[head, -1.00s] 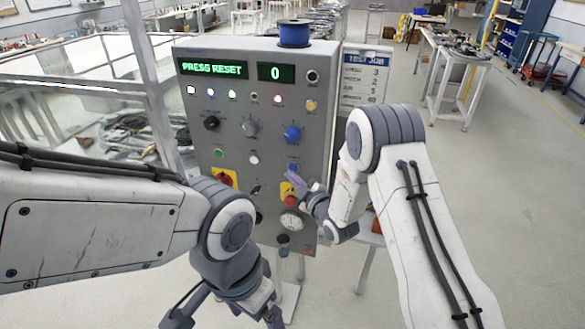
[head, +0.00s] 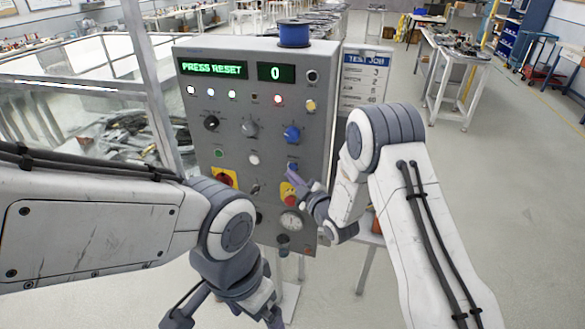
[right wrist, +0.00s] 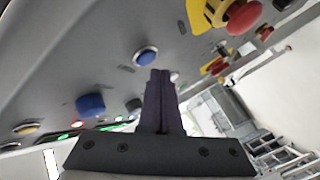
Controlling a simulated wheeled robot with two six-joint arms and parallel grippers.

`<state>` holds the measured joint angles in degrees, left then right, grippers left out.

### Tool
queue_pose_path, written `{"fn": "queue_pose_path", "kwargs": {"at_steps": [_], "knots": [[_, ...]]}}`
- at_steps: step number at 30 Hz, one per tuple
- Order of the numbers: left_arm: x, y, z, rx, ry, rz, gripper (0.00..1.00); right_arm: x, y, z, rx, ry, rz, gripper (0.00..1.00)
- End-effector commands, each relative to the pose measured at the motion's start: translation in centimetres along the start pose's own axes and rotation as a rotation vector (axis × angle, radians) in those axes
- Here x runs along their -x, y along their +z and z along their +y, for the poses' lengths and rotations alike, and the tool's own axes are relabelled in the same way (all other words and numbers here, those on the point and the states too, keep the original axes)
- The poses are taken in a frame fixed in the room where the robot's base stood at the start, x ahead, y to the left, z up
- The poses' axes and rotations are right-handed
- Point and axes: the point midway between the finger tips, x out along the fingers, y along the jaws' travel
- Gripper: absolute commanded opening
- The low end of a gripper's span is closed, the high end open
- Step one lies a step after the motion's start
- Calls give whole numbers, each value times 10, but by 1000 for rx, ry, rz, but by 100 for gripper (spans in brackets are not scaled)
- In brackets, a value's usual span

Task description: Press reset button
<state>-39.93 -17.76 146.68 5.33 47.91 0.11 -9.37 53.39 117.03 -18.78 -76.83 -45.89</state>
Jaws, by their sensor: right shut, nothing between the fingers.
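A grey control panel (head: 260,140) stands in front of me, and its green display (head: 212,68) reads "PRESS RESET". A small round blue button (head: 293,166) sits on the panel's right side, below a blue knob (head: 292,134); its label is not readable. My right gripper (head: 289,183) is shut and empty just below this button. In the right wrist view the shut fingertips (right wrist: 160,72) lie close beside the blue button (right wrist: 146,57); whether they touch the panel I cannot tell. My left gripper (head: 226,317) is low in front of the panel, its fingers spread.
A red mushroom button on a yellow plate (head: 289,196) sits just below the right fingertips; it also shows in the right wrist view (right wrist: 243,15). A gauge (head: 291,221) is lower down. A blue spool (head: 294,34) stands on top. Open floor lies to the right.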

Motion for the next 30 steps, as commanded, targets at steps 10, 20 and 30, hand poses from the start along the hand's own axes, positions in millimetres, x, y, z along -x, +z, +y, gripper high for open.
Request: {"fn": "queue_pose_path", "kwargs": {"at_steps": [10,20,30], "knots": [[-7,0,0,0,0,0,94,-4,4,2,1,2,1,0],[-8,0,-1,0,0,0,94,-6,4,5,0,0,0,0],[-10,0,-1,0,0,0,94,-8,6,6,0,1,1,0]]}}
